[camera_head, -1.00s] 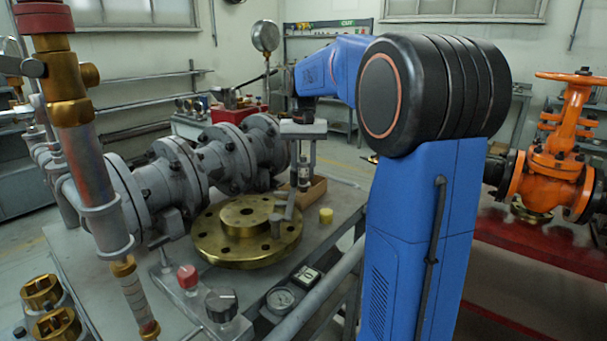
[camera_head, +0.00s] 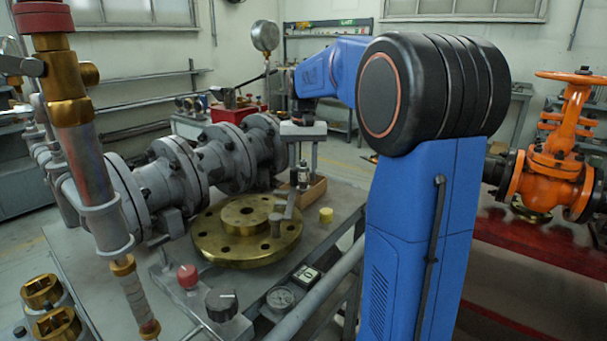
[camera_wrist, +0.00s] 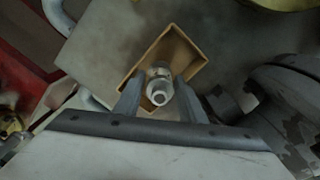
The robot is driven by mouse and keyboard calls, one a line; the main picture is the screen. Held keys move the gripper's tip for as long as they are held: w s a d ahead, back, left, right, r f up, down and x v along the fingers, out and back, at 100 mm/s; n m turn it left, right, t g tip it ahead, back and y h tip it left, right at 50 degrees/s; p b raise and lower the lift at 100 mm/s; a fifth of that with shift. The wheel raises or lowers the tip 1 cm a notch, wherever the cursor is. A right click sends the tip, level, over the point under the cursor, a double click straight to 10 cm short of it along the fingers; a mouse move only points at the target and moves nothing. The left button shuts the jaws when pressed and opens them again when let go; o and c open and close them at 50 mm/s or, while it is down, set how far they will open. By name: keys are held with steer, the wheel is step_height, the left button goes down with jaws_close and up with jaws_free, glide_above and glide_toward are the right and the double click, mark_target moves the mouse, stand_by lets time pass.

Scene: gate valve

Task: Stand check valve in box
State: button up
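The check valve (camera_head: 303,176) is a small silvery, upright fitting with a dark band. My gripper (camera_head: 303,168) points down, with its fingers on either side of the valve. In the wrist view the valve (camera_wrist: 159,88) sits close between the two fingers (camera_wrist: 159,95), which appear shut on it. The box (camera_head: 316,190) is a small open tan tray on the bench. In the wrist view the box (camera_wrist: 188,60) lies under the valve, whose lower end overlaps the opening. I cannot tell whether the valve touches the box floor.
A brass flange (camera_head: 246,232) lies just left of the box. A small yellow piece (camera_head: 326,215) stands in front of it. Grey flanged pipework (camera_head: 190,170) runs along the left.

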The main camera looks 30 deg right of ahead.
step_height(320, 180, up, 11)
steer(key=shift+r, duration=0.2)
steer(key=shift+s, duration=0.1)
stand_by(0.6)
